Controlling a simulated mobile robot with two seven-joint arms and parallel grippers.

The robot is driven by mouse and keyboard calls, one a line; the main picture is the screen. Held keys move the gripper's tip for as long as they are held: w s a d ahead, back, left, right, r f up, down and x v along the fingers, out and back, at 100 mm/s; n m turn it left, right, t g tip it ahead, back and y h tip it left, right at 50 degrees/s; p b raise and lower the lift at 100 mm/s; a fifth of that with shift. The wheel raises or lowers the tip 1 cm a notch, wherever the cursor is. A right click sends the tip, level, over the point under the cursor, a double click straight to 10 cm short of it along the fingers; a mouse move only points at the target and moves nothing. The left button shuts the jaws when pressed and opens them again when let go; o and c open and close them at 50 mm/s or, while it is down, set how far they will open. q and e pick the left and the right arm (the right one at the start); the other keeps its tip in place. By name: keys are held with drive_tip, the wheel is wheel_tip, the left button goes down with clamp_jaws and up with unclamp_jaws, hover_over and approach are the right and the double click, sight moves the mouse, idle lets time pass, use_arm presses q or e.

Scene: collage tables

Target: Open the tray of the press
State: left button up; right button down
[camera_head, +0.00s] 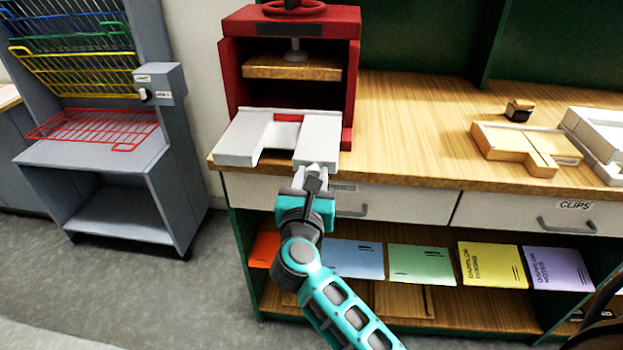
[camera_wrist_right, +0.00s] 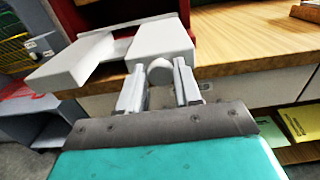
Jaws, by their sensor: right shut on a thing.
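The red press (camera_head: 231,80) stands on the left end of the wooden counter. Its white tray (camera_head: 240,137) sticks out of the front over the counter edge, with a notch in its middle. The tray also shows in the right wrist view (camera_wrist_right: 160,42). My right gripper (camera_head: 314,176) is at the front of the tray's right arm. My left gripper is not in view.
A grey rack with coloured wire shelves (camera_head: 80,95) stands left of the counter. Drawers with handles (camera_head: 400,203) lie below the counter edge, above a shelf of coloured folders (camera_head: 422,266). A wooden tray (camera_head: 500,139) sits on the right. The counter's middle is clear.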

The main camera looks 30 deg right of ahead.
idle(0.3)
drive_tip(key=c, duration=0.8)
unclamp_jaws()
